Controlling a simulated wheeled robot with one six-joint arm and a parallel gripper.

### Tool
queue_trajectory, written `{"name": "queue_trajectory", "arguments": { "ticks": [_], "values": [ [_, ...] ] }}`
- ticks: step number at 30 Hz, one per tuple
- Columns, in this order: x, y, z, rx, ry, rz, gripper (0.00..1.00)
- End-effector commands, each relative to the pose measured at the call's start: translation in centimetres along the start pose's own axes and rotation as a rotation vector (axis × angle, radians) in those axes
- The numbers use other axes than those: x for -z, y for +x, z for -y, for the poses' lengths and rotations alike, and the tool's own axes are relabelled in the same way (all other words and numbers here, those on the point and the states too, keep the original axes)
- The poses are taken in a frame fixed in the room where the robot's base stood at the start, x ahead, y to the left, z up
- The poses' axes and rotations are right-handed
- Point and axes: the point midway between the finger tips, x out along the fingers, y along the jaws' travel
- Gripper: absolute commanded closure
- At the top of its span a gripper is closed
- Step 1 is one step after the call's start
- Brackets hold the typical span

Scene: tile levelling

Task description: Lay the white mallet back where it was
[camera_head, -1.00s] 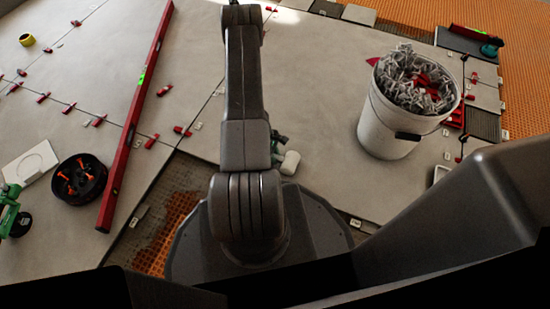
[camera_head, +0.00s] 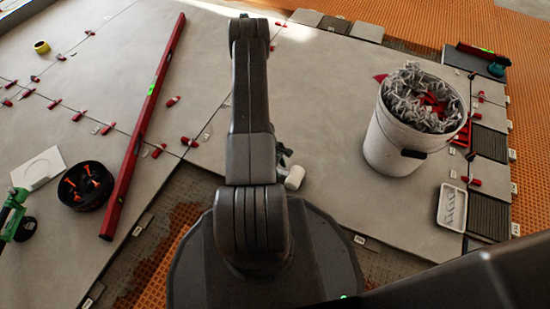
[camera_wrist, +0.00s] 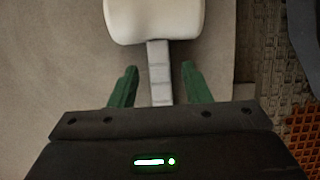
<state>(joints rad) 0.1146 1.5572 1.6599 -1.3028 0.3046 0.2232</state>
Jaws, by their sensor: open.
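The white mallet head (camera_wrist: 154,20) shows at the top of the wrist view, with its pale grey handle (camera_wrist: 159,72) running down between my fingers. My gripper (camera_wrist: 158,80) is open, with one green finger on each side of the handle and a gap on both sides. In the head view the white mallet (camera_head: 294,178) lies low over the grey tile, just right of my arm. My gripper (camera_head: 283,156) is mostly hidden there behind my arm.
A white bucket (camera_head: 392,148) full of grey clips stands at the right. A long red level (camera_head: 145,125) lies at the left, near a black bowl (camera_head: 86,186) with orange parts. A white tray (camera_head: 452,207) lies at the right edge. Tile is clear between mallet and bucket.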

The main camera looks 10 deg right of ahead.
Motion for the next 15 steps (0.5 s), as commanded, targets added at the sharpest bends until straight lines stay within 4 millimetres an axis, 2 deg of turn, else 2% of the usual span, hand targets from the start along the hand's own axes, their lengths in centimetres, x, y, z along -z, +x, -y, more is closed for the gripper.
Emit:
{"name": "queue_trajectory", "arguments": {
  "ticks": [1, 6, 12, 15],
  "values": [
    [-0.1, -1.6, -0.1, -0.004, -0.002, -0.001, 0.57],
    [-0.1, -5.2, -0.1, -0.003, -0.001, -0.002, 0.57],
    [-0.1, -8.7, 0.0, -0.002, -0.001, -0.001, 0.57],
    [-0.1, -9.8, 0.0, -0.002, 0.000, -0.001, 0.57]
  ]
}}
